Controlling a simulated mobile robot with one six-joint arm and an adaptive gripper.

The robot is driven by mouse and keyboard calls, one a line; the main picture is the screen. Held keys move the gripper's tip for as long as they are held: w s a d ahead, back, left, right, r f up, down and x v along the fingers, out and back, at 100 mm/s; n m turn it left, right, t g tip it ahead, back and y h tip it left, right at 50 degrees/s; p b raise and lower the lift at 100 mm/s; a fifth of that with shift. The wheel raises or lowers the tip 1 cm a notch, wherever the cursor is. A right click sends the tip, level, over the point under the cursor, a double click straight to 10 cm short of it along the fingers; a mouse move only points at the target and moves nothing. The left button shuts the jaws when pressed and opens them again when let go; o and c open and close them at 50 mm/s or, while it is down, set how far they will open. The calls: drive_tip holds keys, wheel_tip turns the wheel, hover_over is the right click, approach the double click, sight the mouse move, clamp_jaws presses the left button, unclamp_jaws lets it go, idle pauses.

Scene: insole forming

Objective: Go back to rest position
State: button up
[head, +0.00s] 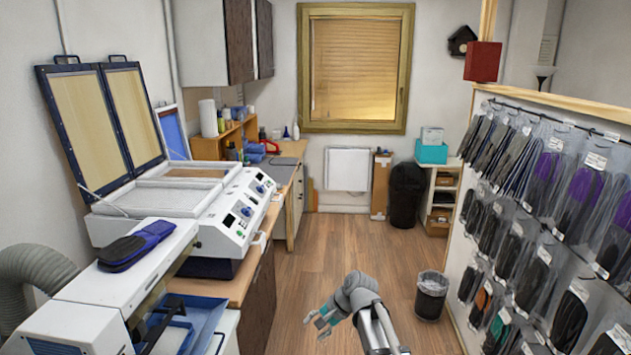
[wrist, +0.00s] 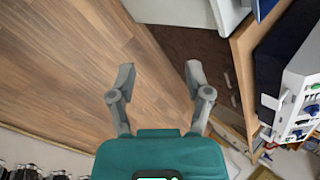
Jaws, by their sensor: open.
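My gripper (head: 320,321) is low in the middle of the room in the head view, over the wooden floor, with my grey arm reaching in from the bottom edge. In the wrist view my gripper (wrist: 160,82) has its two grey fingers spread apart, with nothing between them. A pair of dark blue insoles (head: 136,246) lies on the white surface at the left, well away from my gripper. The forming machine (head: 228,222) stands on the counter at the left with its two framed lids raised.
A small waste bin (head: 431,296) stands on the floor right of my arm. A rack of packaged insoles (head: 540,205) lines the right side. A black bin (head: 406,195) stands at the back.

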drive_tip(key=s+d+f+n+h, duration=0.1)
drive_tip(key=s+d+n+h, duration=0.2)
drive_tip(key=s+d, duration=0.3)
drive_tip(key=s+d+f+n+h, duration=0.2)
drive_tip(key=s+d, duration=0.5)
drive_tip(key=d, duration=0.4)
drive_tip(key=shift+s+f+n+g+h, duration=0.2)
drive_tip(key=shift+f+n+g+h, duration=0.15)
drive_tip(key=shift+n+h, duration=0.6)
drive_tip(key=shift+d, duration=0.1)
